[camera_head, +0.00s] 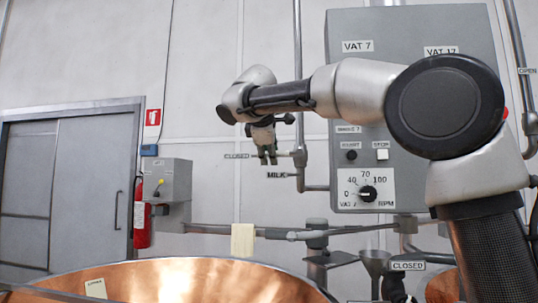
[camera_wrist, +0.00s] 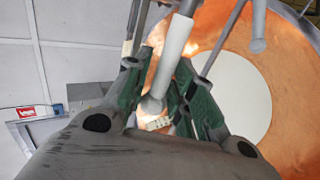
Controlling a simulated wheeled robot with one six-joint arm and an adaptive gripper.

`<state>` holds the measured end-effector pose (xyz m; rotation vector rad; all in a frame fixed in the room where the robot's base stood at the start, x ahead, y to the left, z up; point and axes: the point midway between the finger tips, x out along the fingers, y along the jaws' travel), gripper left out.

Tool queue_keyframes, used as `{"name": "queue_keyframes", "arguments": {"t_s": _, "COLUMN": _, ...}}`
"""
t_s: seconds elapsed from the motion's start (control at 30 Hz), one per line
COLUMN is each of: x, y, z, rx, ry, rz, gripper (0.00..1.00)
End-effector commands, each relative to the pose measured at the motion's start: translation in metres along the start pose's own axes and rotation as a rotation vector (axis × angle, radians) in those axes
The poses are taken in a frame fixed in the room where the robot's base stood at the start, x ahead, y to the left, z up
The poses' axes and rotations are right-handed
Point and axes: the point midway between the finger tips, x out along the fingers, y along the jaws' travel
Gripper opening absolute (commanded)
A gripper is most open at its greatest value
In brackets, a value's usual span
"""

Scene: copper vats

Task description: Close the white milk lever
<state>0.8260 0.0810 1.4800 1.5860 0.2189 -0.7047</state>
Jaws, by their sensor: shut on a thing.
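The white milk lever (camera_wrist: 173,52) runs between the green fingers of my gripper (camera_wrist: 160,95) in the wrist view, and its rounded end shows between them. My gripper (camera_head: 268,158) is shut on the lever. In the head view it points down beside the valve (camera_head: 300,157) on the vertical pipe and hides much of the lever. A short piece of the lever (camera_head: 285,154) reaches left from the valve, roughly level. The "CLOSED" label (camera_head: 237,156) is just left of my gripper, and the "MILK" label (camera_head: 276,175) is just below it.
A grey control box (camera_head: 410,90) stands right of the pipe, partly behind my arm. An open copper vat (camera_head: 190,280) lies below. A horizontal pipe (camera_head: 210,229) with a pale cloth (camera_head: 243,240) crosses above the vat. A fire extinguisher (camera_head: 142,225) hangs left.

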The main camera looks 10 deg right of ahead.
Motion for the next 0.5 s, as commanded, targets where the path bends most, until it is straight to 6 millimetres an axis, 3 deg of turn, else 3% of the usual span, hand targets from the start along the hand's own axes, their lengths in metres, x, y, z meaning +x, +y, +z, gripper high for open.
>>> {"name": "queue_keyframes", "arguments": {"t_s": 0.13, "x": 0.002, "y": -0.003, "z": -0.0001, "rx": -0.003, "ry": -0.004, "rz": -0.007, "gripper": 0.0}}
{"name": "queue_keyframes", "arguments": {"t_s": 0.17, "x": 0.0021, "y": -0.003, "z": -0.0001, "rx": -0.003, "ry": -0.004, "rz": -0.008, "gripper": 0.3}}
{"name": "queue_keyframes", "arguments": {"t_s": 0.2, "x": 0.0021, "y": -0.0031, "z": -0.0001, "rx": -0.003, "ry": -0.004, "rz": -0.008, "gripper": 0.36}}
{"name": "queue_keyframes", "arguments": {"t_s": 0.5, "x": 0.0003, "y": -0.0017, "z": -0.0001, "rx": -0.001, "ry": -0.002, "rz": -0.004, "gripper": 0.36}}
